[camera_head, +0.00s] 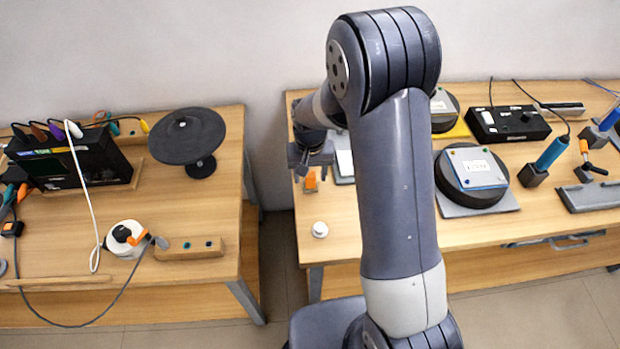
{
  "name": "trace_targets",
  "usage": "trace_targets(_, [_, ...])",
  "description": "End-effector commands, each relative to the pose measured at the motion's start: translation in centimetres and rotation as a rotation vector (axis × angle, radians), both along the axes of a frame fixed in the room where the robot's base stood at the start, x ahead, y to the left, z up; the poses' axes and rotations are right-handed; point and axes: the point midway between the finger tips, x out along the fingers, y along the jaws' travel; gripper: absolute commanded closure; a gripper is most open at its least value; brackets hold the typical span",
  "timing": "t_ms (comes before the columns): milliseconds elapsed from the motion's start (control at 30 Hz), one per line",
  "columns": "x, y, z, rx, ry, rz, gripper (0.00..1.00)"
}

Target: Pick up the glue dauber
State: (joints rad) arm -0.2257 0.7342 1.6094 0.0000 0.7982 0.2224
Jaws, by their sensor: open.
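I cannot tell for sure which thing is the glue dauber. One candidate is a small orange-handled tool (138,239) lying across a white round pot with a dark top (123,251) on the left table; its grey end points right. Another small orange thing (311,182) stands at the left edge of the right table. My gripper (309,168) is open just above and beside this orange thing, apparently with nothing in it. My arm hides part of the right table, and whether the gripper touches the orange thing is unclear.
The left table (225,150) holds a black cabled device (70,160), a dark round disc on a stand (188,135) and a wooden block (190,248). A gap separates the tables. On the right table are a small white cap (320,229) and a dark round pad (458,180).

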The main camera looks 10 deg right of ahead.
Motion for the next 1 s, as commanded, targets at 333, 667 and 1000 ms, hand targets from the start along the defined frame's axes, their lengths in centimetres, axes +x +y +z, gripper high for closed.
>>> trace_targets(333, [-0.02, 0.00, -1.23, 0.000, 0.000, 0.000, 0.47])
trace_targets(667, [-0.01, 0.01, -1.20, 0.000, 0.000, 0.000, 0.70])
trace_targets(1000, [-0.01, 0.01, -1.18, 0.000, 0.000, 0.000, 0.95])
